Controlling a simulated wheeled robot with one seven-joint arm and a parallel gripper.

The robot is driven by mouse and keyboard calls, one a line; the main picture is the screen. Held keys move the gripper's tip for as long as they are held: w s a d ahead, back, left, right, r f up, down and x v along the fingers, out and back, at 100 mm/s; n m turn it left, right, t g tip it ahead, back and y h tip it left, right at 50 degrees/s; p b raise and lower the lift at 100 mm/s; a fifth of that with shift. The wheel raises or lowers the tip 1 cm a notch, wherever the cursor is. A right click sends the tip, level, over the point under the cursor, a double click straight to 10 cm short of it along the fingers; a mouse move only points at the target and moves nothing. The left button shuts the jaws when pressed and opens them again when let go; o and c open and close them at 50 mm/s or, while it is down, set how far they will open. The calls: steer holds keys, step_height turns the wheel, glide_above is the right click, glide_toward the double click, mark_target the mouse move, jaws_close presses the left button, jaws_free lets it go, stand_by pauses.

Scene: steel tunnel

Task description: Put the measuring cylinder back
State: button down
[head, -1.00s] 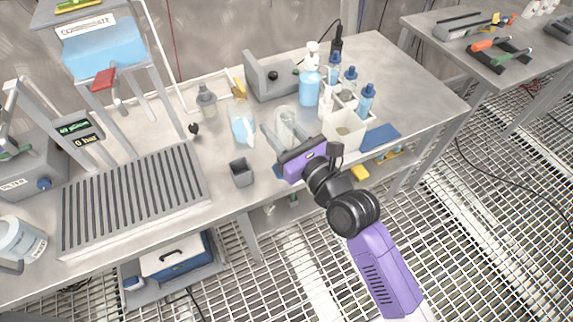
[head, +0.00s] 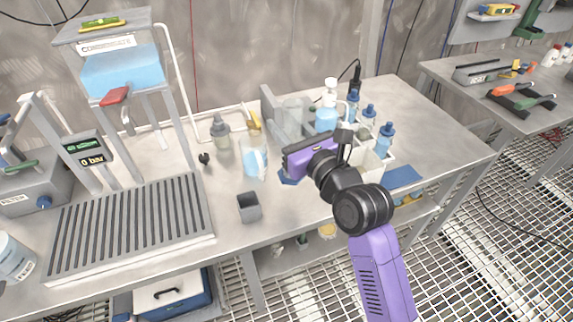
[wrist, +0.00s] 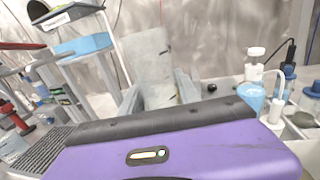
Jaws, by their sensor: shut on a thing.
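The measuring cylinder (head: 292,112) is a clear, greyish upright vessel just beyond my gripper in the head view. In the wrist view the cylinder (wrist: 152,62) stands between my two grey fingers. My gripper (wrist: 158,92) is shut on it, one finger on each side. In the head view my purple gripper body hides the cylinder's lower part, and I cannot see its foot. A small blue patch (head: 288,179) shows on the bench below my gripper; its full shape is hidden.
A beaker of blue liquid (head: 255,162) stands left of my gripper. A grey square cup (head: 249,208) is nearer the front. A slatted grey tray (head: 130,228) fills the left.

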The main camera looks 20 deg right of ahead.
step_height(320, 180, down, 10)
steer(key=b, duration=0.2)
steer(key=shift+f+b, duration=0.2)
steer(key=shift+b, duration=0.1)
steer(key=c, duration=0.9)
jaws_free()
steer(key=shift+f, duration=0.15)
steer(key=shift+o, duration=0.2)
steer(key=s+d, duration=0.2)
steer(key=s, duration=0.9)
steer(key=shift+s, duration=0.4)
